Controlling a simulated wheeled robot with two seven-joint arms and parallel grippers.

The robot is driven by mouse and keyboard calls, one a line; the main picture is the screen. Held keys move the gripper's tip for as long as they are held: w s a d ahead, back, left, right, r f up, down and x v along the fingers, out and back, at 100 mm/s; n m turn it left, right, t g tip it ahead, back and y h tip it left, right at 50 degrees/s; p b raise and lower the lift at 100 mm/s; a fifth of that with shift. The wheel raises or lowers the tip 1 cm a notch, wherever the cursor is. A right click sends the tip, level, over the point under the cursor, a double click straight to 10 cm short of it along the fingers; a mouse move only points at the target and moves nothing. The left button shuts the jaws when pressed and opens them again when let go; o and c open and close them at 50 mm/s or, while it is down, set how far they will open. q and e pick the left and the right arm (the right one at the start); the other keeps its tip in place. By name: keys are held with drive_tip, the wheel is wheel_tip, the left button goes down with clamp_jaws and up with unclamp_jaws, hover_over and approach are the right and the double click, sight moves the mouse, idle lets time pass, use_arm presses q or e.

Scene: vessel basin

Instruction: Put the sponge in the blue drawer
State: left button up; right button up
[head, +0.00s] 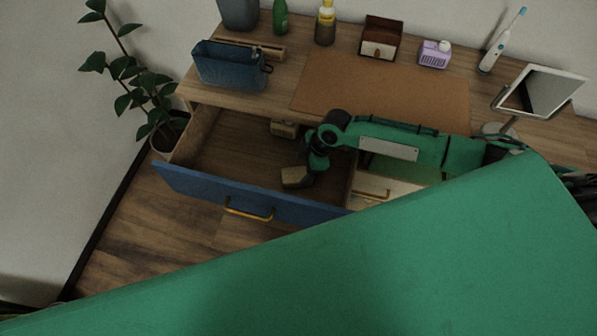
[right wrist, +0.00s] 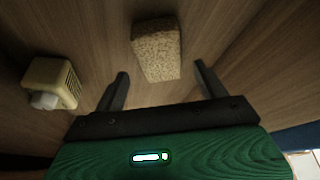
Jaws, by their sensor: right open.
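The blue drawer (head: 190,183) stands pulled open on the left side of the desk, its wooden interior showing. The tan, speckled sponge (head: 295,178) is within the drawer's outline, just off my right gripper (head: 307,168). In the right wrist view the sponge (right wrist: 156,50) is beyond the gap between the fingertips of my right gripper (right wrist: 161,70). The fingers are apart and not closed on it. I cannot tell whether the sponge fully rests on the drawer floor. My left gripper is not in view.
A small cream box-like object (right wrist: 52,82) lies in the drawer, also visible in the head view (head: 284,129). A blue bin (head: 230,68) stands on the desk above the drawer. A lighter drawer (head: 385,188) is right of it. A potted plant (head: 165,135) stands left.

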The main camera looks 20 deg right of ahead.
drive_tip(key=shift+v, duration=1.35)
